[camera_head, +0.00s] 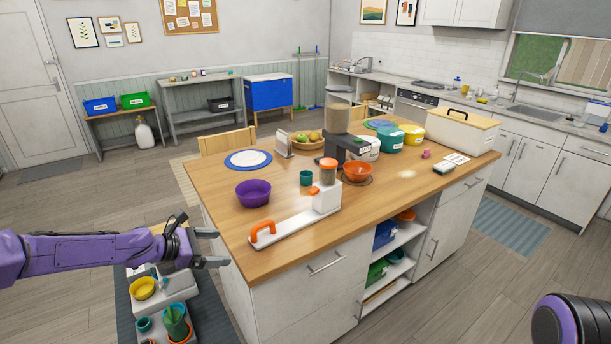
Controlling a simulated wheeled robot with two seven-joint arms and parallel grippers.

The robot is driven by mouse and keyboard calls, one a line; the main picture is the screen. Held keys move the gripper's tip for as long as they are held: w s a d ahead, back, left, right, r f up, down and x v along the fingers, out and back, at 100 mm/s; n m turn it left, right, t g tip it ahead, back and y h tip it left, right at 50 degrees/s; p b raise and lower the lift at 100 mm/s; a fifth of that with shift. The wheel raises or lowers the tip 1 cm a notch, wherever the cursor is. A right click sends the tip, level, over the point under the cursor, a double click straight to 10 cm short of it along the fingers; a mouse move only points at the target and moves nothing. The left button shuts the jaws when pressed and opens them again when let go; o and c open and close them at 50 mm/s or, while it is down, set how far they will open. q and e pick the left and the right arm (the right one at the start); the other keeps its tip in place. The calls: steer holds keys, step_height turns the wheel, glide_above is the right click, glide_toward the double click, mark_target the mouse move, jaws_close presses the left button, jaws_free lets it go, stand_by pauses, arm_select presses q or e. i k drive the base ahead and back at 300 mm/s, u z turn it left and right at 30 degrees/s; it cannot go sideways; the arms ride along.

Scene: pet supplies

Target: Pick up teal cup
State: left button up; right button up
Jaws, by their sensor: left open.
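A small teal cup (306,177) stands upright on the wooden top of the kitchen island (215,190), between a purple bowl (253,193) and a white dispenser with an orange cap (327,190). My left gripper (212,248) is open and empty. It is beyond the island's near left edge, to the lower left of the purple bowl and well apart from the teal cup. My right gripper is out of view; only a purple and black part of my right arm shows at the lower right.
An orange bowl (357,171) and a tall food dispenser (337,110) stand right of the cup. A low stand with a yellow bowl (143,288) is beneath my left arm.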

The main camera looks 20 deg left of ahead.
mark_target(306, 178)
steer(key=i, duration=1.9)
